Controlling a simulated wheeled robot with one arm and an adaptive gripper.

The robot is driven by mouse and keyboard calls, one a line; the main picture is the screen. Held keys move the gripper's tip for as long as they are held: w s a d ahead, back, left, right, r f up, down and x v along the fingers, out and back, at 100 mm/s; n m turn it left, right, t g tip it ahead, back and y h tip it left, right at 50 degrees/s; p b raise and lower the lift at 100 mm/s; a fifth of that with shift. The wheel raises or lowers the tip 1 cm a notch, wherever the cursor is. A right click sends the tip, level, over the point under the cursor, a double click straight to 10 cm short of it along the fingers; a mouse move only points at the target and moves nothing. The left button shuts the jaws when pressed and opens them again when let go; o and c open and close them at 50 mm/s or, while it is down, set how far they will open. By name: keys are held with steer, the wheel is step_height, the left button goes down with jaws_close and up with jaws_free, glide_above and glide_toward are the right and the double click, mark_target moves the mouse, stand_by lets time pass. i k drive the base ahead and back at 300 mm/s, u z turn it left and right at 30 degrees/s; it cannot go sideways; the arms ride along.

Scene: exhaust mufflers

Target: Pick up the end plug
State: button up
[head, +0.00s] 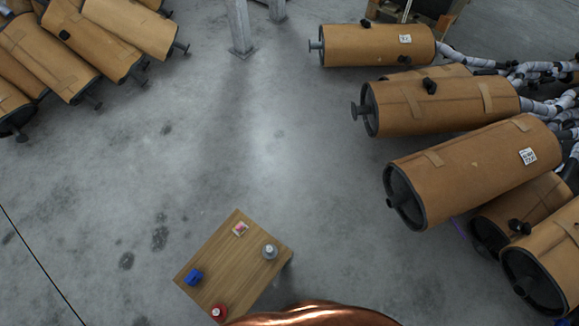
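No single thing stands out for sure as the end plug. Several wrapped mufflers have a plug-like cap on a short stub at the left end: a grey one (354,111) on the middle right muffler (440,104), and another (313,45) on the top right muffler (378,45). A small grey round piece (270,251), a red round piece (219,312) and a blue piece (194,277) sit apart on a small wooden table (225,265); I cannot tell whether one is a plug. My gripper is not in view.
More wrapped mufflers (415,178) lie at right with grey-wrapped pipes (530,70). Another pile (55,55) lies at upper left. A grey post (240,28) stands at the top. A pink and white item (240,229) is on the table. The middle concrete floor is clear.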

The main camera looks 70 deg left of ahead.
mark_target(271, 250)
steer(key=u, duration=3.55)
steer(key=k, duration=1.15)
steer(key=u, duration=1.45)
steer(key=i, duration=0.95)
steer(key=z, duration=0.75)
steer(key=i, duration=0.6)
steer(key=z, duration=0.7)
